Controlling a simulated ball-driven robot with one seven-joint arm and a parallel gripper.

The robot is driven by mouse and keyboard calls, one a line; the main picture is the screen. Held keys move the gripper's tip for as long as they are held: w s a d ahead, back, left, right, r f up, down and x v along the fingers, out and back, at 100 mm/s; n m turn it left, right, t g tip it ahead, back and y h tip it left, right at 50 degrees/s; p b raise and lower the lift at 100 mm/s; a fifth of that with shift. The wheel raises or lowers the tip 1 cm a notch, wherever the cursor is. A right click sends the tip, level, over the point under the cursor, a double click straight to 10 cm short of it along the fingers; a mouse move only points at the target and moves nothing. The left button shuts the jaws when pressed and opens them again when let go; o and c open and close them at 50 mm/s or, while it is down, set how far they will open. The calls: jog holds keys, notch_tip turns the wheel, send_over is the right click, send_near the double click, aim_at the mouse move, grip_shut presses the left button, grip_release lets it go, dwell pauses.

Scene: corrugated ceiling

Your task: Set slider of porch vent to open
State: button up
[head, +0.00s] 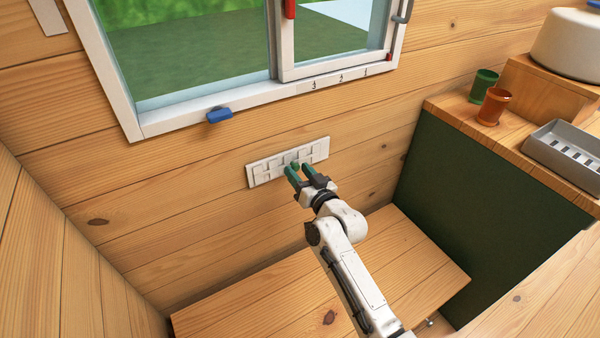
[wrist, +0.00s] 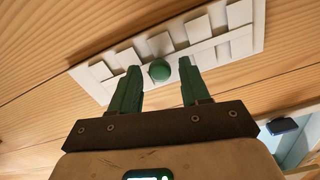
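The porch vent (head: 260,174) is a white panel with staggered rectangular slats, fixed to the plank wall below the window. It also fills the upper middle of the wrist view (wrist: 240,45). Its slider shows as a round green knob (wrist: 159,70) near the middle of the panel; in the head view the knob (head: 295,163) is small and partly hidden by my fingers. My gripper (head: 298,168) is at the vent with its green fingers apart. In the wrist view the fingertips lie to either side of the knob, with gaps visible on both sides.
A window with a white frame (head: 200,116) is above the vent, with a blue handle (head: 219,115) on its sill. A wooden bench (head: 410,250) lies below. At right, a counter holds a green cup (head: 484,84), an orange cup (head: 493,106) and a grey tray (head: 560,150).

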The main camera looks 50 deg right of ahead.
grip_shut()
jog(key=shift+d, duration=0.1)
dwell(0.4)
jog(key=shift+s+d+f+b, duration=0.2)
jog(key=shift+d+b, duration=0.45)
jog(key=shift+b, duration=0.35)
jog(key=shift+s+d+b, duration=0.1)
jog(key=shift+d+b, duration=0.25)
jog(key=shift+s+d+r, duration=0.1)
jog(key=shift+d+r, duration=0.1)
jog(key=shift+r, duration=0.05)
jog(key=shift+o, duration=0.9)
grip_release()
jog(key=shift+d, duration=0.1)
